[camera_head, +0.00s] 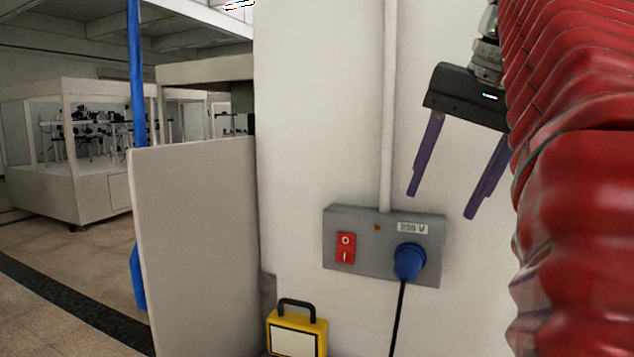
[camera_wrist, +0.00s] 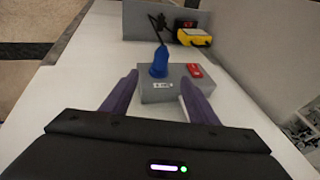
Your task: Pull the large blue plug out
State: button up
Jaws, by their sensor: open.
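The large blue plug (camera_head: 409,262) sits in the right part of a grey wall socket box (camera_head: 338,217), with a black cable hanging down from it. A red switch (camera_head: 346,248) is on the left of the box, and a "230 V" label is above the plug. My gripper (camera_head: 442,205) is open and empty, above the box and apart from the plug. In the wrist view the blue plug (camera_wrist: 159,64) stands out from the box beyond my open purple fingers (camera_wrist: 158,92), with the red switch to its right.
A yellow work lamp (camera_head: 297,330) with a dark handle stands below and left of the box. A pale panel (camera_head: 195,245) and a blue post (camera_head: 137,75) are on the left. A grey conduit (camera_head: 387,110) runs up from the box. The wall around the box is clear.

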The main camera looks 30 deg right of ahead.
aim_at(413, 259)
jog(key=shift+w+f, duration=0.1)
jog(key=shift+x, duration=6.8)
jog(key=shift+c, duration=0.5)
jog(key=c, duration=1.2)
